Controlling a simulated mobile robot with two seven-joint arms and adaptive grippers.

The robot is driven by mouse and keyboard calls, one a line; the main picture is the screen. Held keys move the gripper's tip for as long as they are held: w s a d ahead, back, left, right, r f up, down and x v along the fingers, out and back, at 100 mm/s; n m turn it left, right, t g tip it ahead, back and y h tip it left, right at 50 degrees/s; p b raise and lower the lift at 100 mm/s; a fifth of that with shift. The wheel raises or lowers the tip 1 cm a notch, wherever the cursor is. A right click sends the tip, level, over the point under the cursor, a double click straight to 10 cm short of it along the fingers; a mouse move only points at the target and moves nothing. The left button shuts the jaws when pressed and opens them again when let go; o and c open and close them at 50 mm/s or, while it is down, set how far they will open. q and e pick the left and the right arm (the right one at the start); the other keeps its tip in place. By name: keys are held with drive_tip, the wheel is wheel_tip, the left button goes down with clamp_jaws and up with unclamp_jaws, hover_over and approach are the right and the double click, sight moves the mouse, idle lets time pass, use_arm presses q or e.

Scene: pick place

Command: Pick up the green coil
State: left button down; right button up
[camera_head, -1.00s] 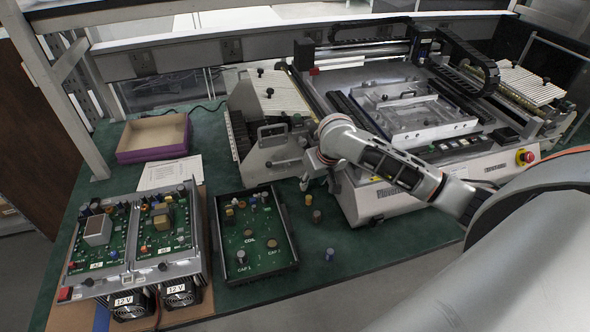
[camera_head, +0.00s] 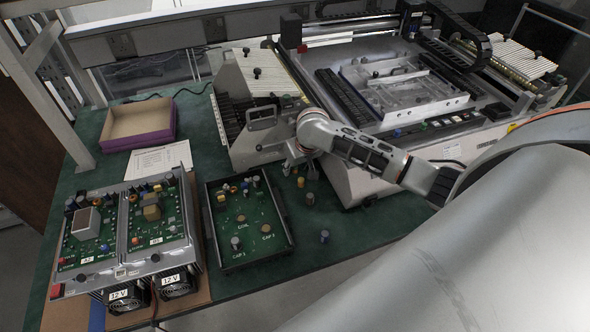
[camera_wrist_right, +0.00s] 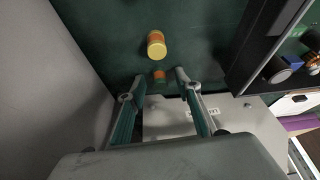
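My right gripper (camera_wrist_right: 160,74) is open, its two fingertips apart, pointing down at the green mat. Between the fingertips in the wrist view is a small orange and green piece (camera_wrist_right: 159,77), which seems to be the green coil. I cannot tell whether the fingers touch it. In the head view the right gripper (camera_head: 289,166) hangs in front of the machine, and I cannot make out the green coil there. A yellow-orange cylinder (camera_wrist_right: 156,45) lies just beyond the fingertips in the wrist view. My left gripper is not in view.
A black-framed green board tray (camera_head: 291,240) is left of the gripper, with a two-board power unit (camera_head: 190,215) beyond it. The large machine (camera_head: 350,180) stands close behind and right. A brown loose part (camera_head: 310,198) and blue one (camera_head: 324,237) stand nearby. A purple box (camera_head: 137,143) is back left.

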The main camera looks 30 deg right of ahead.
clamp_jaws()
drive_tip(key=shift+r, duration=0.15)
drive_tip(key=shift+a+r, duration=0.15)
drive_tip(key=shift+r, duration=0.45)
wheel_tip(320, 180, up, 10)
drive_tip(key=s+a, duration=1.2)
drive_tip(key=a, duration=0.4)
drive_tip(key=w+a+n+g+y, duration=0.2)
drive_tip(key=a+n, duration=0.4)
drive_tip(key=n, duration=0.7)
drive_tip(key=shift+w+a+y, duration=0.3)
drive_tip(key=shift+w+y, duration=0.6)
drive_tip(key=shift+y, duration=0.3)
